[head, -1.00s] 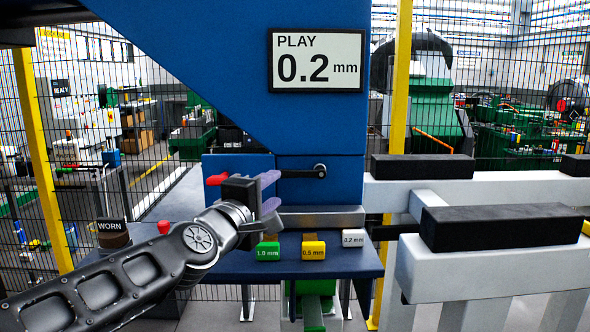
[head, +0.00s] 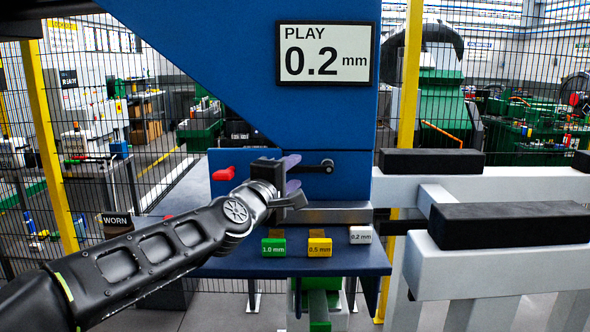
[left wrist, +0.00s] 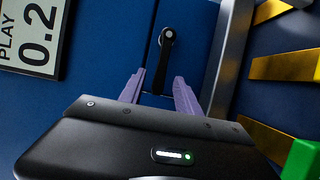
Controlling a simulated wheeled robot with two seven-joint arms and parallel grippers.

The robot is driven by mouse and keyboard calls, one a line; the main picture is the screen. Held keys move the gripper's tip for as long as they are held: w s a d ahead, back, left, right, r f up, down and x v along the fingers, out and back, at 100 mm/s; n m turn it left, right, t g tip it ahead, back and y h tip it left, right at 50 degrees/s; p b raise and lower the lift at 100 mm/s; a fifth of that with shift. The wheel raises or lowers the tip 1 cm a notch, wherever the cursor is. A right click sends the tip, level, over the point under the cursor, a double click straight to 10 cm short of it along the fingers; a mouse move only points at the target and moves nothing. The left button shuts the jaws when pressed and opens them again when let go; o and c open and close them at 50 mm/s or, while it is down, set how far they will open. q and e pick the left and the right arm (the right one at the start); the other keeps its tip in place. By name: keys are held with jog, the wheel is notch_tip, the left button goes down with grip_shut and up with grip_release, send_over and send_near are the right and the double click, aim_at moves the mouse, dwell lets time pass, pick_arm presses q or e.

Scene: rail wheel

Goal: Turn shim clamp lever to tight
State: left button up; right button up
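The shim clamp lever (head: 328,165) is a black bar with a round pivot at its right end, lying about level on the blue machine face. It also shows in the left wrist view (left wrist: 165,50). My left gripper (head: 292,174) is open with pale purple fingers just left of the pivot. In the left wrist view the fingers (left wrist: 158,92) stand on either side of the bar's free end, with a gap visible on both sides. A red grip (head: 223,174) shows left of my gripper; I cannot tell whether it joins the lever. My right gripper is out of view.
A display (head: 325,53) reads PLAY 0.2 mm. Green 1.0 mm (head: 273,248), yellow 0.5 mm (head: 320,247) and white 0.2 mm (head: 360,235) shims sit on the blue shelf (head: 240,264) below. A WORN-labelled item (head: 117,221) stands left. Grey beams with black pads (head: 510,225) fill the right.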

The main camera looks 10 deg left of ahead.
pick_arm(q)
jog(key=shift+w+d, duration=0.15)
jog(key=shift+w, duration=0.75)
jog(key=shift+c, duration=0.5)
grip_shut()
